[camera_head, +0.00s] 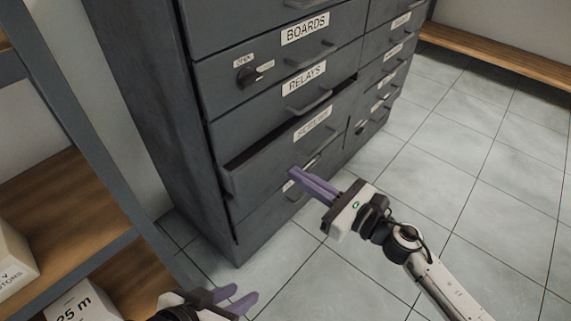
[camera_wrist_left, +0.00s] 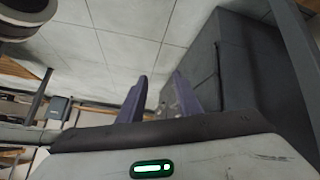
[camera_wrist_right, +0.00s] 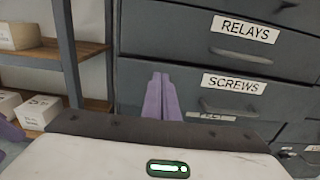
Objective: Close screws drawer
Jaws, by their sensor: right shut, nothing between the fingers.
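The screws drawer (camera_head: 268,158) stands partly open in the dark grey cabinet, below the relays drawer (camera_head: 250,116). Its label is blurred in the head view but reads SCREWS in the right wrist view (camera_wrist_right: 231,84). My right gripper (camera_head: 293,173) is shut and empty, its purple fingers in front of the lower part of the screws drawer. In the right wrist view its fingers (camera_wrist_right: 161,76) point at the drawer front, left of the label; I cannot tell whether they touch. My left gripper (camera_head: 244,297) is open and empty, low at the bottom edge, away from the drawer; its spread fingers also show in the left wrist view (camera_wrist_left: 157,100).
A shelf rack (camera_head: 92,236) with wooden boards and white boxes (camera_head: 82,303) stands left of the cabinet. Another column of drawers (camera_head: 376,88) is to the right. The tiled floor (camera_head: 460,210) in front is clear. A wooden bench (camera_head: 500,65) lies behind.

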